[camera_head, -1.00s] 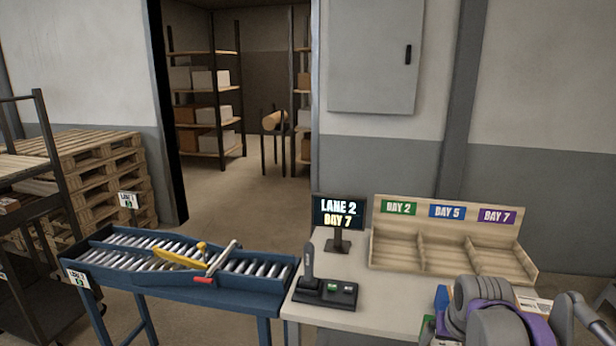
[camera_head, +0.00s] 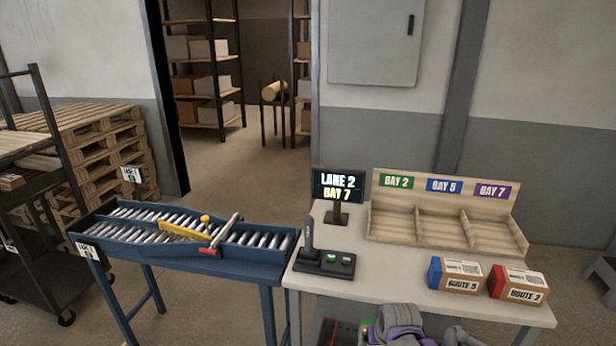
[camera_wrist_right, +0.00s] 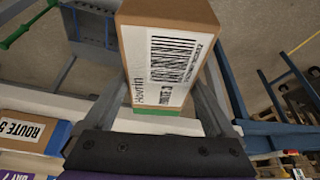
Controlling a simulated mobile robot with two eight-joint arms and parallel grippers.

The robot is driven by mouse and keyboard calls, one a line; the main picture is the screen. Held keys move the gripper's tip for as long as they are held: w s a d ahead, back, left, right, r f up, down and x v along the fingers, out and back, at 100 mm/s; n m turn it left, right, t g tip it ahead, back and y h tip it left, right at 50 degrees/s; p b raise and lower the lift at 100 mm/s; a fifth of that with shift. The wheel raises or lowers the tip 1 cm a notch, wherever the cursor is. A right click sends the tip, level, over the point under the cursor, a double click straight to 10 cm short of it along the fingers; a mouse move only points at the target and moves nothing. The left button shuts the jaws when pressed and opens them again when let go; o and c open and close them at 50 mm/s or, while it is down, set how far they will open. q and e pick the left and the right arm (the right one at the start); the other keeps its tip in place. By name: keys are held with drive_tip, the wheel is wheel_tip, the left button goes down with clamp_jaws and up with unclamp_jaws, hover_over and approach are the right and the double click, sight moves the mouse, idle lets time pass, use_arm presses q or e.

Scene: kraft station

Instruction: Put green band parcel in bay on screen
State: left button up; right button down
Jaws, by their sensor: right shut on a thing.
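The green band parcel (camera_wrist_right: 172,50) is a brown box with a white barcode label and a green strip at its lower end in the right wrist view. My right gripper (camera_wrist_right: 172,95) is shut on it, one finger on each side. In the head view my right arm is low at the table's front edge, and the parcel there is mostly hidden. The screen (camera_head: 338,187) reads LANE 2, BAY 7. The bay rack (camera_head: 395,213) has green BAY 2, blue BAY 5 and purple BAY 7 (camera_head: 492,191) signs; its compartments look empty. My left gripper is out of view.
A blue band parcel (camera_head: 455,275) and a red band parcel (camera_head: 517,285) stand on the table (camera_head: 390,283) before the rack. A scanner on its base (camera_head: 325,263) is at the table's left. The roller conveyor (camera_head: 185,245) with a yellow diverter stands left of the table.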

drive_tip(key=s+f, duration=0.4)
drive_tip(key=f, duration=0.1)
drive_tip(key=shift+s+f, duration=0.25)
drive_tip(key=shift+s, duration=0.05)
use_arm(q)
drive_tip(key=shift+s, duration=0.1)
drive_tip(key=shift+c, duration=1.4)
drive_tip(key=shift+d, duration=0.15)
